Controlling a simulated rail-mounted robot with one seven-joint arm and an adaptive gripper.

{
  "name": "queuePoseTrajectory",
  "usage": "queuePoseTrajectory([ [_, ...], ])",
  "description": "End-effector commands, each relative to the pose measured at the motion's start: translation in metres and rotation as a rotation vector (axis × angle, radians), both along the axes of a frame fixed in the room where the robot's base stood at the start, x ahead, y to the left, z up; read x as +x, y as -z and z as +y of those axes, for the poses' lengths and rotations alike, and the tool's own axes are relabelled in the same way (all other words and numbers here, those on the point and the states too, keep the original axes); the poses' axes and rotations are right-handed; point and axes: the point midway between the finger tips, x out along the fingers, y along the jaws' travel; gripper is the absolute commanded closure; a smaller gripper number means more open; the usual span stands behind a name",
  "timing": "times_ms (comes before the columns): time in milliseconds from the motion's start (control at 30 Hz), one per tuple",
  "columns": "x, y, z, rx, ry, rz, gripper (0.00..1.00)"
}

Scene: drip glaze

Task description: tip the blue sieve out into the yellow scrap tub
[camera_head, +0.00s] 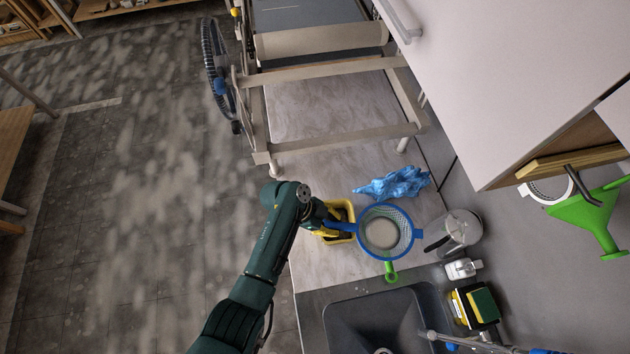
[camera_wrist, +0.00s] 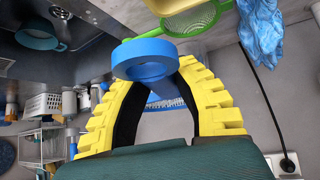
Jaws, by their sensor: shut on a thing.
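The blue sieve (camera_head: 413,244) is in the head view, held by its handle above the counter. A pale round patch shows inside its bowl; I cannot tell what it is. My gripper (camera_head: 328,224) is shut on the handle, whose blue ring end (camera_wrist: 145,60) shows between the yellow fingers (camera_wrist: 163,98) in the wrist view. The blue mesh (camera_wrist: 165,105) shows beyond them. The yellow scrap tub (camera_head: 349,207) stands under my gripper, left of the sieve's bowl, and is partly hidden by the gripper. Its inside is mostly covered.
A green sieve lies below the blue one, its handle (camera_head: 391,272) pointing towards the dark sink (camera_head: 345,318); its mesh shows in the wrist view (camera_wrist: 190,20). Blue crumpled gloves (camera_head: 395,184) lie behind. A clear jug (camera_head: 462,230) stands close on the right.

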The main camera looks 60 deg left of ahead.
Motion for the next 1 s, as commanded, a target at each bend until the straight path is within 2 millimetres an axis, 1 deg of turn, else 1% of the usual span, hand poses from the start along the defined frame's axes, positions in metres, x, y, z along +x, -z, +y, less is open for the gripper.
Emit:
queuePoseTrajectory([
  [33, -0.01, 0.007, 0.023, -0.003, -0.033, 0.005, 1.0],
  [100, -0.026, 0.018, 0.046, -0.004, -0.066, 0.009, 1.0],
  [200, -0.048, 0.029, 0.074, -0.007, -0.105, 0.013, 1.0],
  [300, -0.067, 0.038, 0.092, -0.009, -0.135, 0.016, 1.0],
  [433, -0.083, 0.043, 0.106, -0.011, -0.157, 0.017, 1.0],
  [500, -0.087, 0.045, 0.109, -0.011, -0.162, 0.017, 1.0],
  [600, -0.087, 0.048, 0.112, -0.002, -0.164, 0.012, 1.0],
  [767, -0.082, 0.054, 0.121, 0.035, -0.163, -0.01, 1.0],
  [1000, -0.072, 0.062, 0.141, 0.108, -0.163, -0.054, 1.0],
])
